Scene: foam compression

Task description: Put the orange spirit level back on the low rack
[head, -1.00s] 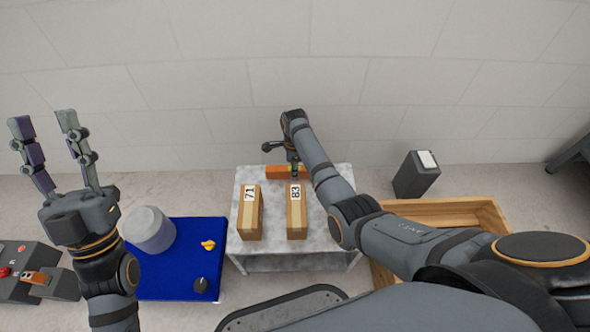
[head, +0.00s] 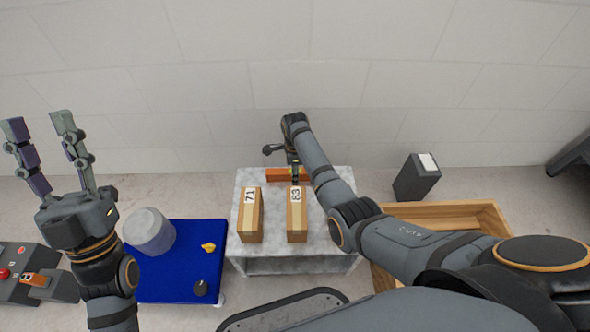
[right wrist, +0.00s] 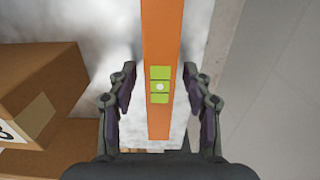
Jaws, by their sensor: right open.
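The orange spirit level (right wrist: 159,120) lies on the grey marbled rack top (head: 335,235), behind two cardboard boxes. It also shows in the head view (head: 276,174), partly covered by my right arm. In the right wrist view it runs lengthwise between my right fingers, with its green vial window and a white round spot at the middle. My right gripper (right wrist: 158,85) is open, one finger on each side of the level, with a gap on both sides. In the head view its fingers are mostly hidden. My left gripper (head: 50,140) is raised, open and empty at the left.
Two cardboard boxes, marked 71 (head: 250,222) and 83 (head: 296,222), stand on the rack. A blue platform (head: 165,285) with a grey cylinder (head: 150,231) is left. A wooden crate (head: 460,215) and dark bin (head: 417,178) are right. The wall is close behind.

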